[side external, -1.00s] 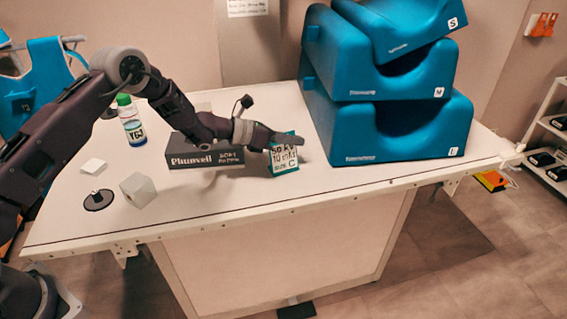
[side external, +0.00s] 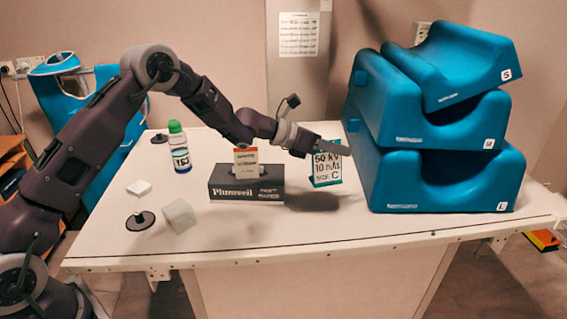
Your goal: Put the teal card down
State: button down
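The teal card (side external: 327,169) is upright, with a white face that reads "50 kV 10 mAs SIDE C". It is right of the middle of the table, between the black Plumveil box and the blue foam blocks. My gripper (side external: 322,147) is at the card's top edge, with its fingers pointing right. It looks shut on the card, though the far finger is hidden. I cannot tell whether the card's lower edge touches the table.
The black box (side external: 245,188) has an orange and white card (side external: 246,158) upright in it. Stacked blue foam blocks (side external: 440,180) stand close on the right. A green-capped bottle (side external: 179,150), a grey cube (side external: 179,216) and a black disc (side external: 140,221) are left. The table front (side external: 330,228) is clear.

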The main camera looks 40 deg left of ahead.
jog(key=r, duration=0.7)
jog(key=a+r, duration=0.1)
jog(key=r, duration=0.3)
jog(key=shift+w+r, duration=0.1)
jog(key=shift+r, duration=0.15)
jog(key=s+a+f+n+t+y, duration=0.15)
jog(key=a+n+y, duration=0.25)
jog(key=a, duration=1.2)
jog(key=a+n+t+y, duration=0.2)
jog(key=a+n+y, duration=0.2)
jog(key=a, duration=1.2)
jog(key=s+a+r+n+g+y, duration=0.1)
jog(key=s+a+n+y, duration=0.35)
jog(key=s+a, duration=0.75)
jog(key=s+a+n+g+y, duration=0.2)
jog(key=s+a+n+y, duration=0.25)
jog(key=s+a, duration=0.85)
jog(key=shift+m+y, duration=0.4)
jog(key=w+a+f, duration=0.1)
jog(key=f, duration=0.6)
jog(key=w+a+f, duration=0.1)
jog(key=f, duration=0.5)
jog(key=w+a+f, duration=0.1)
jog(key=a+f, duration=0.1)
jog(key=f, duration=0.5)
jog(key=shift+w+f, duration=0.3)
jog(key=shift+w, duration=0.05)
jog(key=shift+f, duration=0.1)
jog(key=c, duration=1.6)
grip_release()
